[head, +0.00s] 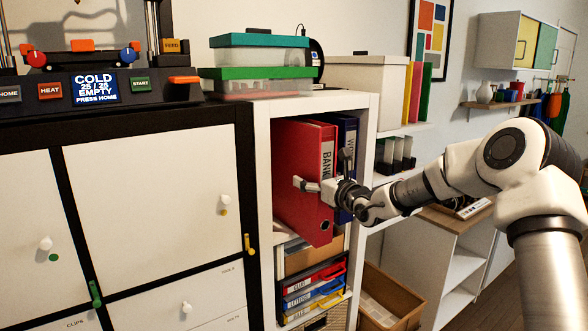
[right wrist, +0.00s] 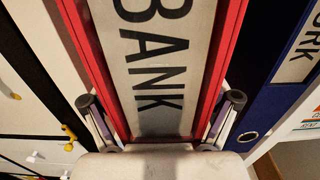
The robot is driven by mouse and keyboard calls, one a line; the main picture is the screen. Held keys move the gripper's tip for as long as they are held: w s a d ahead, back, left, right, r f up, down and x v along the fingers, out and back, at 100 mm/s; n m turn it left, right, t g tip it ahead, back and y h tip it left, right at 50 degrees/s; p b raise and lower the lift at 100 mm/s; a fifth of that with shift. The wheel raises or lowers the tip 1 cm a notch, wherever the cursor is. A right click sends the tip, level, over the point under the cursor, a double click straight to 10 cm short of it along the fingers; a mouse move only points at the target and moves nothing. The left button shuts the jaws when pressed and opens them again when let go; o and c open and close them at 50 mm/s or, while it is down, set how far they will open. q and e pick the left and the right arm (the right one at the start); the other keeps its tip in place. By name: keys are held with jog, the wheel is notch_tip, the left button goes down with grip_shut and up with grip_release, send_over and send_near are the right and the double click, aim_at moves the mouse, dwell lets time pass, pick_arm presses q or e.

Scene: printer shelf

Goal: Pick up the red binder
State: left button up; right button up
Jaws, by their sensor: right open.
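The red binder (head: 298,160) stands upright in the white shelf's upper compartment and juts out past its front edge. Its spine label reads BANK, and it fills the middle of the right wrist view (right wrist: 160,60). My right gripper (head: 323,172) is open at the spine, one finger on each side of the binder. The right wrist view also shows the fingers (right wrist: 162,100) on either side of the spine; whether they touch it I cannot tell. The gripper hides part of the spine in the head view. My left gripper is not in view.
A blue binder (head: 347,135) stands just right of the red one, close to my right finger. Below are letter trays (head: 313,288). A white-doored cabinet (head: 155,195) stands left, with a printer (head: 100,75) on top. An open wooden box (head: 388,300) sits low right.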

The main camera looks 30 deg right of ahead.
jog(key=shift+w+f, duration=0.25)
jog(key=shift+w, duration=0.05)
jog(key=shift+s+r, duration=0.25)
jog(key=shift+s, duration=0.15)
jog(key=c, duration=1.1)
grip_shut()
jog(key=shift+w, duration=0.25)
jog(key=shift+s+d+r, duration=0.1)
